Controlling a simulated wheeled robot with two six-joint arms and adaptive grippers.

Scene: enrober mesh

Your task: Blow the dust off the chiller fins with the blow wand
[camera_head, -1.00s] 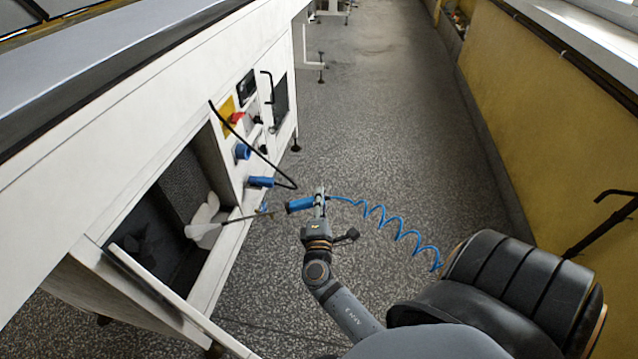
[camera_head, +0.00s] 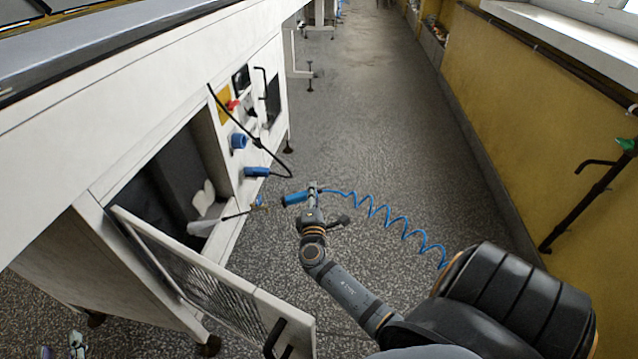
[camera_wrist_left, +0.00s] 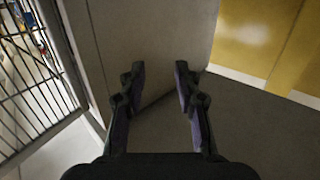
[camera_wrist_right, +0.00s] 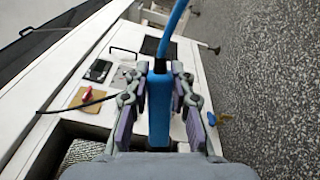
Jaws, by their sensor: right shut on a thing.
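The blow wand (camera_head: 295,198) has a blue handle and a thin metal tube. Its tube points left into the open bay of the white machine. My right gripper (camera_head: 314,190) is shut on the blue handle, also seen in the right wrist view (camera_wrist_right: 160,108). The chiller fins (camera_head: 172,178) are a dark surface inside the bay, partly hidden by the frame. Pale, cloud-like patches (camera_head: 204,198) show near the tube's tip; I cannot tell whether they are dust or air. My left gripper (camera_wrist_left: 160,88) is open and empty in the left wrist view; only a bit shows bottom left in the head view.
A mesh door (camera_head: 205,285) with a black handle stands open below the bay. A coiled blue hose (camera_head: 385,215) runs right from the wand. A black cable (camera_head: 240,125) loops off the panel.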

